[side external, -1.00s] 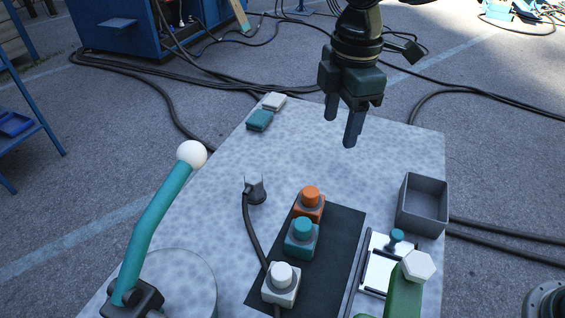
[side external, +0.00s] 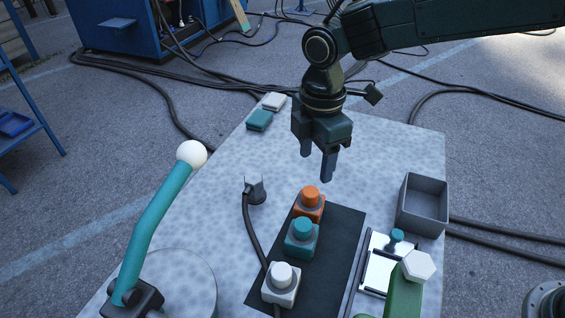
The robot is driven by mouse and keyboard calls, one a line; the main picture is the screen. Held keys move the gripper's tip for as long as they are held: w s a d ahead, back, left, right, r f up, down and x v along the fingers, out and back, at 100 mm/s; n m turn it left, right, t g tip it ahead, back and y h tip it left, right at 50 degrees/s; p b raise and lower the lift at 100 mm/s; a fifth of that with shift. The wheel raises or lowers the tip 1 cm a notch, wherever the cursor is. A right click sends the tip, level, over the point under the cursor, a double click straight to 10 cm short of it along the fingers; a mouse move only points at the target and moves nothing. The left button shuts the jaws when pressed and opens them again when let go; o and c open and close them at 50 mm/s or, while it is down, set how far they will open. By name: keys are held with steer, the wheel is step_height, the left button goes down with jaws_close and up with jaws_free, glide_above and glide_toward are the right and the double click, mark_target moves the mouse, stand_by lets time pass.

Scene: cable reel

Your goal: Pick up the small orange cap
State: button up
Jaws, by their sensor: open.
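The small orange cap (side external: 311,193) sits on top of an orange block (side external: 309,209) at the far end of the dark mat. Two similar blocks stand nearer on the mat: a teal one with a teal cap (side external: 303,226) and a white one with a white cap (side external: 282,271). My gripper (side external: 316,170) is open with its fingers pointing down. It appears above and slightly behind the orange cap, apart from it. Nothing shows between the fingers. The exact height over the cap is hard to tell.
A grey open box (side external: 422,204) stands at the right edge of the table. A teal lever with a white ball (side external: 191,154) rises at left. A plug with a black cable (side external: 255,189) is left of the mat. Teal and white small blocks (side external: 260,120) lie at the back left.

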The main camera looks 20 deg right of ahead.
mark_target(311, 191)
steer(key=shift+f, duration=1.75)
steer(key=shift+w+a+f, duration=0.1)
steer(key=shift+f, duration=1.2)
steer(key=shift+w+f, duration=0.1)
steer(key=shift+f, duration=1.15)
steer(key=c, duration=1)
